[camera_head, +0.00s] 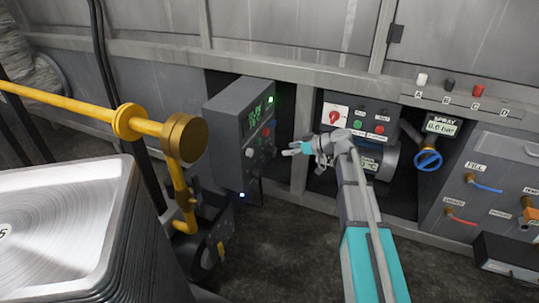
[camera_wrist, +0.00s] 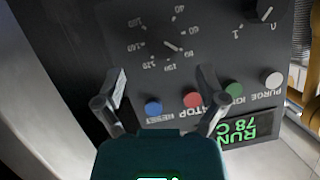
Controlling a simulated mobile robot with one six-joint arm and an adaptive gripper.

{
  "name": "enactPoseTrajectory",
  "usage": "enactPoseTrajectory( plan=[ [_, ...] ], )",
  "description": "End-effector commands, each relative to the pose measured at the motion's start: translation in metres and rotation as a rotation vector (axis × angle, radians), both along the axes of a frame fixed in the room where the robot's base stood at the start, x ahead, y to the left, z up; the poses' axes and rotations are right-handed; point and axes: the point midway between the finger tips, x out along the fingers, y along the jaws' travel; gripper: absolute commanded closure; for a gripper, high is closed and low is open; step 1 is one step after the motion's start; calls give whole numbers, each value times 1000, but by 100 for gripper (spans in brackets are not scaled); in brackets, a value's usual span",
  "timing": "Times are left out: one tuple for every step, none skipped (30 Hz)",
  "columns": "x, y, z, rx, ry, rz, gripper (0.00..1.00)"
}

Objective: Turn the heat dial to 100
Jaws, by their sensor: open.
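The heat dial (camera_wrist: 170,42) is a dark round knob on a dark panel, ringed by pale numbers, in the upper middle of the wrist view. The panel appears upside down there. A pale mark on the dial points to the lower right, near the 80. A green display (camera_wrist: 250,127) reads RUN 78 C. My gripper (camera_wrist: 163,98) is open and empty; its two fingers stand apart below the dial in the picture, with no visible contact. In the head view, my gripper (camera_head: 287,150) is just right of the grey control box (camera_head: 228,138).
Blue (camera_wrist: 153,107), red (camera_wrist: 192,99), green (camera_wrist: 233,90) and white (camera_wrist: 273,80) buttons sit between the dial and the display. Another knob (camera_wrist: 262,10) is at upper right. A yellow pipe (camera_head: 75,108) and metal stack (camera_head: 70,215) stand left; another switch box (camera_head: 357,118) stands right.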

Motion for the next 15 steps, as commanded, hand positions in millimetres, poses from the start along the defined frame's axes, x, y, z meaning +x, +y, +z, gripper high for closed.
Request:
enactPoseTrajectory(
  plan=[
    [3, 8, -6, 0, -1, 1, 10],
    [4, 12, -8, 0, -1, 1, 10],
    [5, 18, -10, 0, -1, 1, 10],
    [6, 22, -12, 0, 1, 2, 10],
    [7, 26, -13, 0, 1, 2, 10],
    [8, 30, -15, 0, 0, 1, 10],
    [9, 34, -16, 0, 0, 0, 10],
    [10, 37, -18, 0, 0, 0, 10],
    [11, 41, -19, -1, 1, 1, 10],
    [12, 43, -20, -1, 1, 1, 10],
    [12, 46, -21, -1, 1, 1, 10],
    [13, 48, -22, -1, 1, 1, 10],
    [13, 50, -22, 0, 0, 0, 10],
    [14, 51, -22, 0, 0, 0, 10],
    [14, 53, -23, 0, 0, -1, 10]
  ],
)
